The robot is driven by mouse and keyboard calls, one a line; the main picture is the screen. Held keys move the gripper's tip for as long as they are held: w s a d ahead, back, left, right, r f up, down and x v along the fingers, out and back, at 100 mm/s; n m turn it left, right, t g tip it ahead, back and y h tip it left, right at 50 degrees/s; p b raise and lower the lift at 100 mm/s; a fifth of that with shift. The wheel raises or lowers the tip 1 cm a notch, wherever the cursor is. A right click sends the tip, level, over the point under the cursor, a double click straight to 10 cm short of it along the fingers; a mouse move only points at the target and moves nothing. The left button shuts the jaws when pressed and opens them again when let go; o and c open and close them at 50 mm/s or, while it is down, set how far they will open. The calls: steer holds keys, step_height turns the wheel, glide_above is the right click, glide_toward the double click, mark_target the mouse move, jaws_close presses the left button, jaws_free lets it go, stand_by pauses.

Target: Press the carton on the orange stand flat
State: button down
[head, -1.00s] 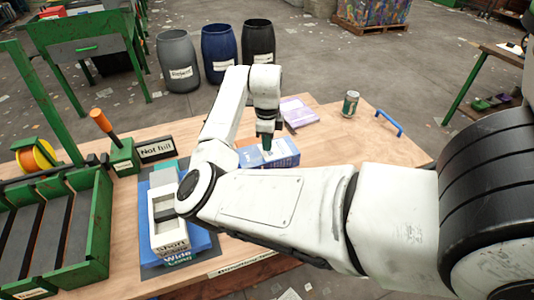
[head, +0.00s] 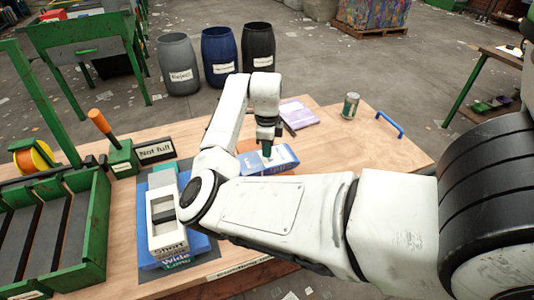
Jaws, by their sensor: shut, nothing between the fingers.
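The blue carton (head: 283,158) lies on the orange stand (head: 246,146) near the middle of the wooden table. Only a bit of the stand's far edge shows. The carton looks low, and its near side is partly hidden by my arm. My gripper (head: 267,154) points down onto the carton's top with its fingers shut and empty. The fingertips appear to touch the top; the exact contact is too small to tell.
A stack of flattened cartons (head: 205,247) is at the left, beside a green slotted rack (head: 97,225). A purple book-like item (head: 299,115), a green can (head: 350,105) and a blue handle (head: 390,124) are at the back right.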

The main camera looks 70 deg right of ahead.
steer(key=shift+f+b, duration=0.4)
steer(key=shift+f, duration=0.4)
steer(key=shift+r, duration=0.1)
step_height(320, 180, up, 9)
steer(key=p, duration=0.7)
stand_by(0.7)
